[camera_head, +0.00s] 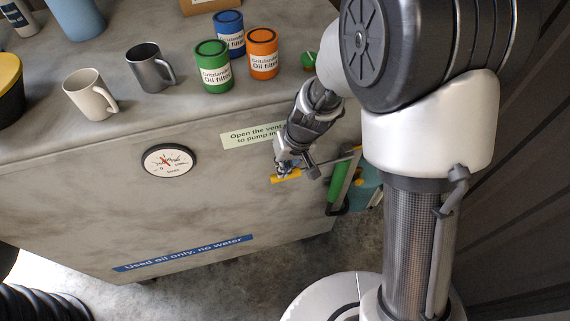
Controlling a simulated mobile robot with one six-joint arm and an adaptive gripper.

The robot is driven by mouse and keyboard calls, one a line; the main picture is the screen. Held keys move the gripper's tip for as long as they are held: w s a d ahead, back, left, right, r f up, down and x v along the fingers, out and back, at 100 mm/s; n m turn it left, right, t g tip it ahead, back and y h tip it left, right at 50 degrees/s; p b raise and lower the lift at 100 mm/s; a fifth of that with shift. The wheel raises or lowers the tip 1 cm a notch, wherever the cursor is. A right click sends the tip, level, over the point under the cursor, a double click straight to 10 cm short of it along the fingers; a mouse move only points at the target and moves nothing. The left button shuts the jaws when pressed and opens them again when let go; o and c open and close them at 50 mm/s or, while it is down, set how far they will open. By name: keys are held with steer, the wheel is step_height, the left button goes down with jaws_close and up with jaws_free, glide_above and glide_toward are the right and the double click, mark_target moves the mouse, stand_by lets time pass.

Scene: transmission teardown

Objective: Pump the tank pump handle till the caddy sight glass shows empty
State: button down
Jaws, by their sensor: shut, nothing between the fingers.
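The grey tank (110,210) fills the left and middle, its front facing me. My gripper (286,172) is shut and empty at the right part of this front, close to a small yellow bar (287,177); I cannot tell whether they touch. A green upright grip (339,182) hangs on a metal bracket just right of it, partly hidden by my arm; it may be the pump handle. A round white dial with a red needle (168,160) sits on the tank front. I cannot make out the caddy or its sight glass.
On the tank top stand a white mug (89,95), a dark mug (149,68) and green (214,66), blue (230,33) and orange (263,54) oil filter cans. A label about the vent (249,135) is partly covered by my arm. A black ribbed hose (42,303) lies lower left.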

steer(key=shift+s+f+b, duration=0.1)
steer(key=shift+f+b, duration=0.3)
steer(key=shift+f, duration=0.25)
steer(key=shift+s, duration=0.15)
steer(key=shift+s+f, duration=0.1)
steer(key=shift+f, duration=0.05)
step_height(320, 180, up, 14)
steer(key=s+a+p, duration=0.1)
steer(key=s+p, duration=0.1)
steer(key=p, duration=0.4)
steer(key=shift+s+r, duration=0.2)
steer(key=shift+s, duration=0.1)
steer(key=shift+w+d, duration=0.1)
steer(key=shift+d, duration=0.05)
